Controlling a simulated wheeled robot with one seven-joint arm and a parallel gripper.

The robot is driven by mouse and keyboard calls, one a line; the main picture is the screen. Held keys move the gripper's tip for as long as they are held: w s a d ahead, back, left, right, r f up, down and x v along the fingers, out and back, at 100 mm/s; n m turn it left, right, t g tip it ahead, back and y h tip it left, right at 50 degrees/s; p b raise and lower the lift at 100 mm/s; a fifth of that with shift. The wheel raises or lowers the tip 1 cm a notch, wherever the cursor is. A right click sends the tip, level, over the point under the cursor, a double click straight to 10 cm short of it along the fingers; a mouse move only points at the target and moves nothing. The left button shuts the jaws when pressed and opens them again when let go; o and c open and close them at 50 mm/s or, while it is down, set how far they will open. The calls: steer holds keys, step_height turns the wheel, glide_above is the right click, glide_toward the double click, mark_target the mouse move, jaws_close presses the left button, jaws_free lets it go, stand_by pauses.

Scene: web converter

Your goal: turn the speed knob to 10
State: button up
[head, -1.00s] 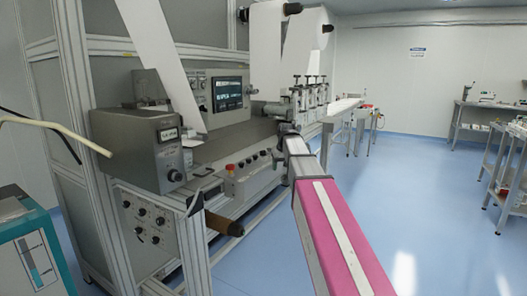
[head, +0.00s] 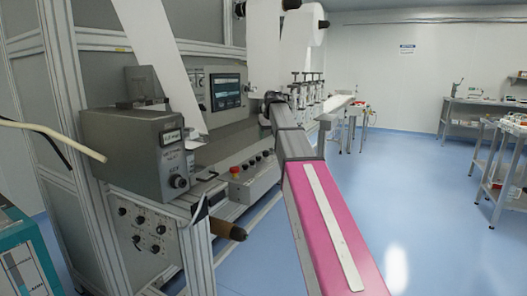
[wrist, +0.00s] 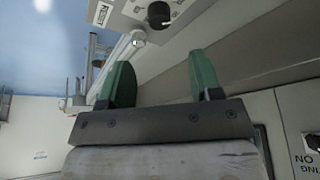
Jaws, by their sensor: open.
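A grey control box (head: 130,152) with a small display stands on the left of the machine in the head view. A round black knob (head: 179,182) sits low on its front, below the display. I cannot read a scale around it. My gripper (wrist: 162,72) shows in the wrist view with two green fingers apart and nothing between them. A black knob (wrist: 159,14) on a light panel lies beyond the fingertips at the top of that view. I cannot tell whether it is the same knob. In the head view the fingers cannot be made out.
A panel with a red button (head: 234,170) and several small knobs is right of the box. A lower panel (head: 140,228) carries more knobs. A dark roller end (head: 229,230) sticks out at the front. A dark screen (head: 226,91) is behind. Blue floor (head: 420,215) is clear at right.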

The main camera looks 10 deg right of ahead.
mark_target(266, 154)
steer(key=x, duration=0.9)
steer(key=shift+w+f, duration=0.15)
steer(key=shift+f, duration=0.2)
steer(key=c, duration=0.9)
